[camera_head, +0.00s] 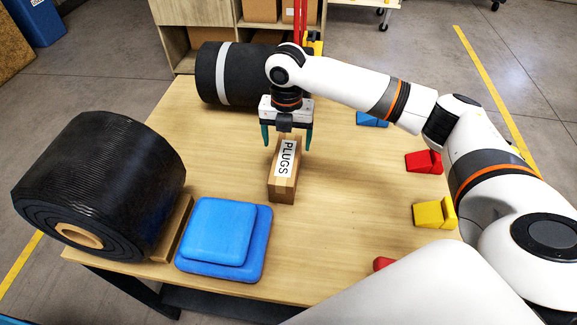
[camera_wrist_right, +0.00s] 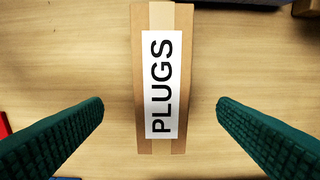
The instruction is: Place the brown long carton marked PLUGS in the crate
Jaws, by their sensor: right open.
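The brown long carton marked PLUGS (camera_head: 284,181) lies on the wooden table, its white label facing up. In the right wrist view the carton (camera_wrist_right: 158,85) runs lengthwise up the picture, between the fingers. My right gripper (camera_head: 287,139) is above the carton's far part, pointing down. It is open, and in its wrist view its green fingers (camera_wrist_right: 160,108) stand apart on both sides of the carton with clear gaps. My left gripper is out of view. I cannot make out an open crate for certain in either view.
Stacked blue pads (camera_head: 222,235) lie at the front. Red (camera_head: 424,161) and yellow blocks (camera_head: 434,214) sit at the right. The wooden table (camera_head: 345,210) is clear right of the carton.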

